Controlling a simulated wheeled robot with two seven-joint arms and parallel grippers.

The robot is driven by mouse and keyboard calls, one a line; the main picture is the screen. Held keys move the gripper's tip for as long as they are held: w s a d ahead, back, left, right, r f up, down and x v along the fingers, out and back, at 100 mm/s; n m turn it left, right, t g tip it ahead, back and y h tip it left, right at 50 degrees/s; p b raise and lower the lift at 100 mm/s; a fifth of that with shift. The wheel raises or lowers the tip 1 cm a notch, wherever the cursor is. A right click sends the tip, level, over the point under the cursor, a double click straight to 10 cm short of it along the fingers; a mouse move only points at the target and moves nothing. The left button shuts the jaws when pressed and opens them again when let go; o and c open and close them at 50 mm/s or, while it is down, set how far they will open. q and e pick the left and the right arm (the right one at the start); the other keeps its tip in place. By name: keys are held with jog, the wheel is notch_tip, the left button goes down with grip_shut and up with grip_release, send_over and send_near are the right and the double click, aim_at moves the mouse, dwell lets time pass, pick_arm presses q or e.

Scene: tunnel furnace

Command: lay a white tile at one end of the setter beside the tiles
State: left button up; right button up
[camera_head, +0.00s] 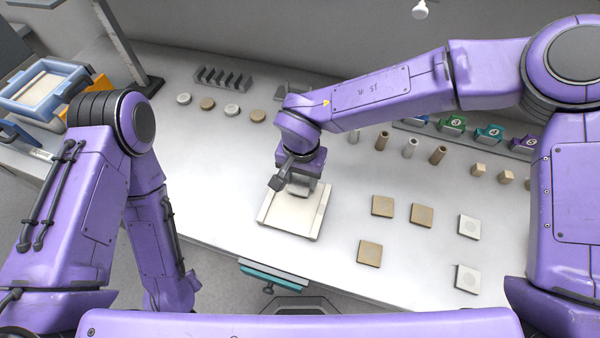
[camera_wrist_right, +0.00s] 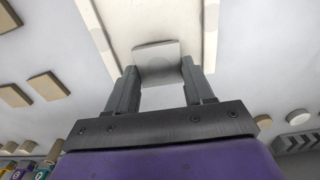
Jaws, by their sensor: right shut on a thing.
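My right gripper (camera_head: 300,188) is over the far part of the pale setter (camera_head: 312,231), a shallow tray with raised side rims. In the right wrist view the gripper (camera_wrist_right: 159,68) is shut on a white tile (camera_wrist_right: 157,54), which lies across the setter (camera_wrist_right: 211,25). I cannot tell whether the tile touches the setter's floor. No separate tile stands out clearly on the setter's pale surface. Two more white tiles, one (camera_head: 468,226) behind the other (camera_head: 467,279), lie on the table at the right. My left gripper is out of view.
Brown tiles (camera_head: 383,206) lie right of the setter. Round discs (camera_head: 232,110) and a dark rack (camera_head: 222,78) are at the back left. Cylinders (camera_head: 410,147) and coloured blocks (camera_head: 488,134) stand at the back right. The table is clear just left of the setter.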

jog(key=shift+f, duration=0.55)
jog(key=shift+f, duration=0.35)
jog(key=o, duration=1.1)
notch_tip(320, 180, up, 10)
jog(key=shift+r+b, duration=0.25)
jog(key=shift+b, duration=0.3)
